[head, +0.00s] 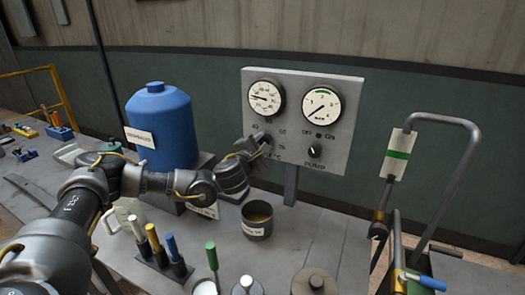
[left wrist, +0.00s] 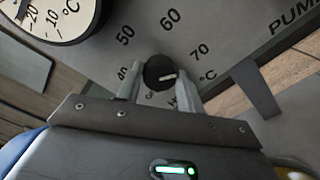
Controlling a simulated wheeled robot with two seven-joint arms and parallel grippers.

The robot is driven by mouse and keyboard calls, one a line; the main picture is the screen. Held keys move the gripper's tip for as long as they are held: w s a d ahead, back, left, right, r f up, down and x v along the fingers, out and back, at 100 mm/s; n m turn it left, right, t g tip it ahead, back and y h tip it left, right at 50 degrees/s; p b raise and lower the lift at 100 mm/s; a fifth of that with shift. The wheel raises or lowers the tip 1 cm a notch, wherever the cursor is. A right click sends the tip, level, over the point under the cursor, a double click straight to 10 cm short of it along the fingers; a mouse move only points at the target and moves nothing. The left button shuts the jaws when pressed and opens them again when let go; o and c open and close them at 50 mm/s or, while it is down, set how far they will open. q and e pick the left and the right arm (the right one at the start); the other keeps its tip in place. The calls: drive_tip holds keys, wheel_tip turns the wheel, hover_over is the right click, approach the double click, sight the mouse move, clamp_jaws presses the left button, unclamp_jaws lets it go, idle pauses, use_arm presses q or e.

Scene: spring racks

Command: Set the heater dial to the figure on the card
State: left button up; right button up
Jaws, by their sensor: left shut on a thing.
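The grey panel (head: 345,160) carries the heater dial. The dial is a dark round knob (left wrist: 158,72) with a white mark. In the left wrist view, figures 40, 50, 60 and 70 ring it, and the mark points right, just below the 70. My left gripper (head: 262,145) is shut on the knob, one finger on each side (left wrist: 160,82). In the head view the gripper hides most of the dial. A white card (head: 203,210) lies by the blue tank; its writing is too small to read. My right gripper is out of view.
Two gauges (head: 264,98) and a pump knob (head: 315,151) are on the panel. The blue tank (head: 160,125) stands left of my wrist. A metal can (head: 257,221) and several coloured-handled tools (head: 152,238) stand below. A trolley with a green-striped tag (head: 398,154) is at right.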

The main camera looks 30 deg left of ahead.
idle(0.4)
use_arm(q)
drive_tip(key=o, duration=1)
drive_tip(key=s+b, duration=0.6)
drive_tip(key=s, duration=0.1)
drive_tip(key=s+b, duration=0.3)
drive_tip(key=shift+s+d+b, duration=0.3)
drive_tip(key=shift+s, duration=0.1)
